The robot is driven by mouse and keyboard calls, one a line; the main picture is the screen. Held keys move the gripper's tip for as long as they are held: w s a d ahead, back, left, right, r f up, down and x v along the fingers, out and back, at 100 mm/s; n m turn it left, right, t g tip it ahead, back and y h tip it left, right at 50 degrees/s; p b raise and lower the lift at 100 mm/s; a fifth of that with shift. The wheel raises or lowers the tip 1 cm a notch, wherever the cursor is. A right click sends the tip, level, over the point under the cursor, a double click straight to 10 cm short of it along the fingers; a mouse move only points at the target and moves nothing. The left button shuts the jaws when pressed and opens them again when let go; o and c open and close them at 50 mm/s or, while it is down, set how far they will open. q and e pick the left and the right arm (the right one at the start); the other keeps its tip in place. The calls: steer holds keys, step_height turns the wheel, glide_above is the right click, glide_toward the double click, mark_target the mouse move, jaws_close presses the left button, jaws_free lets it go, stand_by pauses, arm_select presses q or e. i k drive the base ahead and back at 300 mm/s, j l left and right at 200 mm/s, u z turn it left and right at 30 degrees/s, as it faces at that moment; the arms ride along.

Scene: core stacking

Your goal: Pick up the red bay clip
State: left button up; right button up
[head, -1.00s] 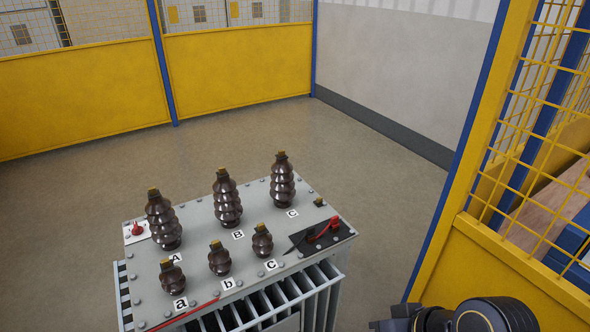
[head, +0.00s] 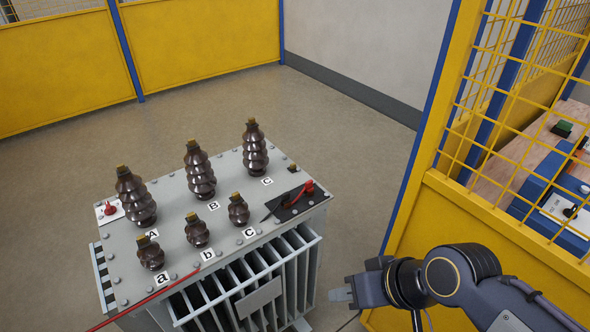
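A red clip-like piece (head: 301,190) lies on a black pad (head: 287,205) at the right end of the grey transformer's top (head: 178,218). It looks like the red bay clip, but its details are small. A second red piece (head: 110,208) stands on a white plate at the top's left corner. My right gripper (head: 342,295) is at the lower right, beside the transformer and apart from it, below and right of the pad. Its fingertips are small and seen side-on, so I cannot tell their opening. My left gripper is out of view.
Several dark ribbed bushings (head: 199,172) stand on the transformer. A red line (head: 150,297) runs along its front edge. A yellow mesh fence (head: 480,215) stands close behind my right arm, with a bench (head: 510,155) beyond it. Grey floor (head: 340,130) behind is clear.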

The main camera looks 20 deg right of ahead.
mark_target(310, 189)
steer(key=i+l+u, duration=0.45)
steer(key=l, duration=0.15)
steer(key=i+l+u, duration=0.1)
steer(key=l+u, duration=0.15)
steer(key=l, duration=0.1)
